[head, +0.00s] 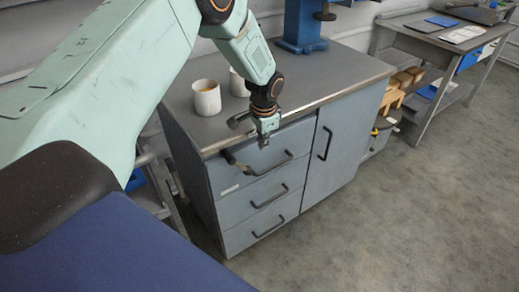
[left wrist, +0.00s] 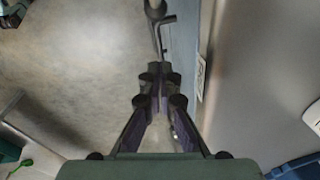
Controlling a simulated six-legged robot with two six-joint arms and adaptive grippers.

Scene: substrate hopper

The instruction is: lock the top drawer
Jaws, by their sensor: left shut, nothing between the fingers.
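The grey top drawer (head: 240,173) is the upper of three drawers in the cabinet's left part, and it looks closed. Its dark bar handle (head: 275,167) runs along the front. A small grey lever-like piece (head: 229,157) sticks out near the drawer's upper left; I cannot tell whether it is locked. My left gripper (head: 264,146) is shut and empty at the drawer's top edge, above the handle. In the left wrist view the closed fingertips (left wrist: 160,70) point toward a dark bar (left wrist: 161,38) beside the drawer face. My right gripper is not in view.
The cabinet top (head: 305,80) holds a white cup (head: 206,98), a second cup partly behind my arm, and a blue machine stand (head: 303,25). A door with a handle (head: 325,143) is right of the drawers. The floor (head: 400,220) in front is clear.

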